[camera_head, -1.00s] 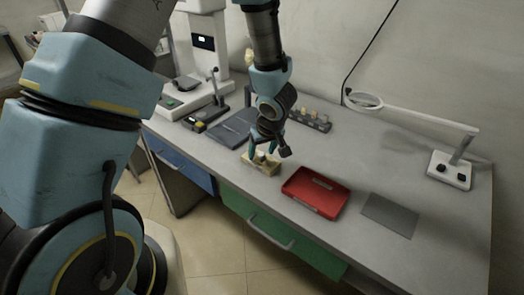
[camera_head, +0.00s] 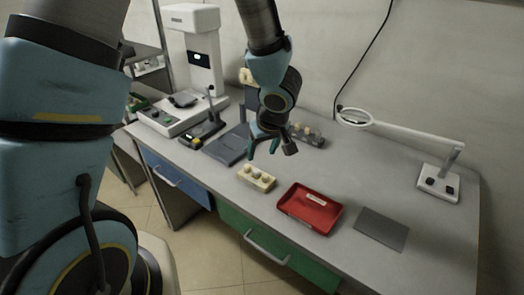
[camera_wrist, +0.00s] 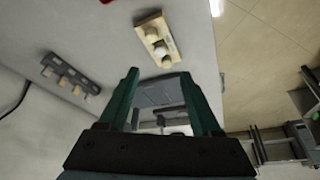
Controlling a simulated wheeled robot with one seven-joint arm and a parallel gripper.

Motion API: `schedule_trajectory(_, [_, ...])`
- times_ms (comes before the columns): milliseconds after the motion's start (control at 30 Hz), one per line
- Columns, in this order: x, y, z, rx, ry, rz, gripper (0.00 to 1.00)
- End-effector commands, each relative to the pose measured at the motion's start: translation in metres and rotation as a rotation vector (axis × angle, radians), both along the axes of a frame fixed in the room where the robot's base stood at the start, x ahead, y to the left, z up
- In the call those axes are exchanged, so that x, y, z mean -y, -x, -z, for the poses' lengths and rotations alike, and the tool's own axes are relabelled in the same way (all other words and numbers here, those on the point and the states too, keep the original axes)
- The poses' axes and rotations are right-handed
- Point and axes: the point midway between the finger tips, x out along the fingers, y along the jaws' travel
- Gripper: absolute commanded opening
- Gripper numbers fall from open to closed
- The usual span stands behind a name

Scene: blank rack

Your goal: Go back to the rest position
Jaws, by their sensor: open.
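My gripper (camera_head: 262,150) hangs above the bench in the head view, with its green fingers apart and nothing between them. It also shows in the wrist view (camera_wrist: 165,90), open and empty. The light wooden rack (camera_head: 257,178) with several pale round-topped pieces stands on the bench just below and in front of the gripper, apart from it. In the wrist view the rack (camera_wrist: 158,40) lies beyond the fingertips.
A dark rack (camera_head: 305,134) with several pieces stands behind the gripper. A red tray (camera_head: 309,208) and a grey mat (camera_head: 381,229) lie to the right. A magnifier lamp (camera_head: 438,180) stands far right, a white machine (camera_head: 192,60) at the back left. Grey plates (camera_head: 228,147) lie left.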

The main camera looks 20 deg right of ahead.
Motion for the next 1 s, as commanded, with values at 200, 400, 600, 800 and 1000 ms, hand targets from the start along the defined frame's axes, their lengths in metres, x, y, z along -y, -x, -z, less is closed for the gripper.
schedule_trajectory(200, [0.0, 0.0, 0.0, 0.0, 0.0, 0.0, 0.65])
schedule_trajectory(400, [-0.007, -0.021, -0.012, 0.02, 0.052, 0.011, 0.65])
schedule_trajectory(600, [-0.043, -0.066, -0.048, 0.043, 0.177, 0.069, 0.65])
schedule_trajectory(800, [-0.113, -0.076, -0.075, -0.013, 0.211, 0.126, 0.65])
schedule_trajectory(1000, [-0.205, -0.053, -0.088, -0.124, 0.132, 0.135, 0.65])
